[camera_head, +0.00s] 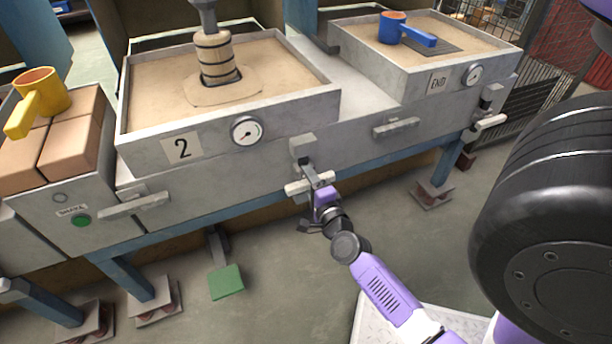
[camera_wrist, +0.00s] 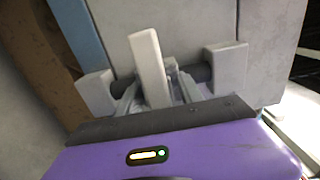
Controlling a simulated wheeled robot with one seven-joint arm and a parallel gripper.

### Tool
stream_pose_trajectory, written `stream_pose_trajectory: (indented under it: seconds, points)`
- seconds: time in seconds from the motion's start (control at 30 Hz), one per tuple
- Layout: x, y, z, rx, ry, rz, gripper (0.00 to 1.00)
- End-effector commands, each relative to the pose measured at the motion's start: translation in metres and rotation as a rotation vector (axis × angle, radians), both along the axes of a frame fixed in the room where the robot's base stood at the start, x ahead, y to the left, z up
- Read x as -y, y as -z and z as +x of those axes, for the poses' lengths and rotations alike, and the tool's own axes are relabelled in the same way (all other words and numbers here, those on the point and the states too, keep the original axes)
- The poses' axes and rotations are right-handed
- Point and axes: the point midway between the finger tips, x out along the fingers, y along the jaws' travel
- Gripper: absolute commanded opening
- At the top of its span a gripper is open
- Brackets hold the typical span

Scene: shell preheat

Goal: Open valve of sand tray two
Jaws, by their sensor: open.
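Sand tray two (camera_head: 134,142) is a grey metal box of sand with a "2" label and a round gauge on its front. Its valve (camera_head: 301,150) sits on the front face, right of the gauge, with a pale handle (camera_head: 297,187) below. My gripper (camera_head: 316,190) is right at this valve, in front of it. In the wrist view, the valve shows as a pale upright lever (camera_wrist: 148,68) on a dark rod between two grey blocks. The open gripper's fingers (camera_wrist: 155,95) reach toward the lever's base; whether they touch it cannot be seen.
A wooden barrel-like form (camera_head: 217,60) stands in tray two's sand. The END tray (camera_head: 410,80), holding a blue cup (camera_head: 393,28), is to the right. A yellow cup (camera_head: 42,92) rests on bricks at left. A green pedal (camera_head: 227,281) and blue legs are below.

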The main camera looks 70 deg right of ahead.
Motion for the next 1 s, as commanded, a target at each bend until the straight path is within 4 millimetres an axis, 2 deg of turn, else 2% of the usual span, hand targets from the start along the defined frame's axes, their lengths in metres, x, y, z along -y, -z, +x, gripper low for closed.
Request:
stream_pose_trajectory:
  seconds: [0.13, 0.3, 0.37, 1.0]
  points:
    - [-0.0002, 0.0001, -0.0003, 0.000, 0.000, 0.000, 0.42]
    - [-0.0003, 0.0001, -0.0003, 0.000, 0.000, 0.000, 0.08]
    - [-0.0004, 0.0001, -0.0003, -0.001, 0.000, -0.001, 0.00]
    - [-0.0007, -0.0001, -0.0002, -0.001, 0.000, -0.001, 0.00]
